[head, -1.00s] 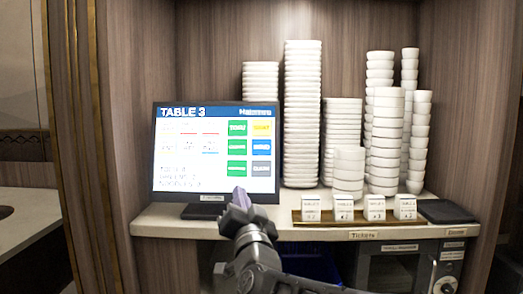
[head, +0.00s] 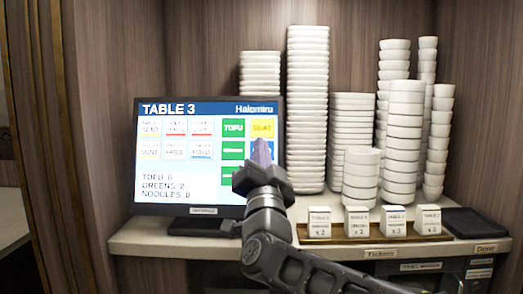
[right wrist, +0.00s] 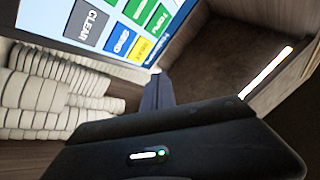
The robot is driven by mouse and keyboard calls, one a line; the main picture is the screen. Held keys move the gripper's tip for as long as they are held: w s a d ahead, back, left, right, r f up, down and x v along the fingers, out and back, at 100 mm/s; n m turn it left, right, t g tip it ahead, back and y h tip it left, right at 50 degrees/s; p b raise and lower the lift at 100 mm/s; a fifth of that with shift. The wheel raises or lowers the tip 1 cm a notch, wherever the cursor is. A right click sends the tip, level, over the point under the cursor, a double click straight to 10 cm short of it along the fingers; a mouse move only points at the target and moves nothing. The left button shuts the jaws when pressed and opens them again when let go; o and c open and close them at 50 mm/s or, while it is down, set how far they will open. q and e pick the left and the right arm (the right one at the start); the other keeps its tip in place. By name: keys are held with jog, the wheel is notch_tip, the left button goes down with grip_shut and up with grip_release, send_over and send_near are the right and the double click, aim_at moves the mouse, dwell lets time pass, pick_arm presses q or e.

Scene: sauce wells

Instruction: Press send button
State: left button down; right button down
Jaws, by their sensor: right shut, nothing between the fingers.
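The order screen (head: 215,190) stands on the shelf at the left and reads TABLE 3, with TOFU 0, GREENS 2 and NOODLES 0. The blue SEND button (right wrist: 122,40) shows clearly in the right wrist view, between the grey CLEAR button (right wrist: 88,20) and the yellow SEAT button, which also shows in the head view (head: 262,128). In the head view my right gripper (head: 262,152) covers most of the SEND button. The right gripper is shut and empty, its fingertips in front of the screen's right column; I cannot tell whether they touch it. My left gripper is out of view.
Tall stacks of white dishes (head: 306,100) and bowls (head: 404,130) stand right of the screen. A brown ticket tray (head: 345,240) with several white ticket blocks lies along the shelf front. A dark pad (head: 472,222) lies at the right.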

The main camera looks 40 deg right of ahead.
jog(key=w+d+f, duration=0.2)
jog(key=w+d, duration=0.3)
jog(key=w, duration=0.1)
jog(key=shift+w+f, duration=0.3)
jog(key=shift+w, duration=0.1)
dwell(0.4)
dwell(1.8)
jog(key=shift+w+d+f+b, duration=0.1)
jog(key=shift+w+d+b, duration=0.2)
jog(key=shift+b, duration=0.15)
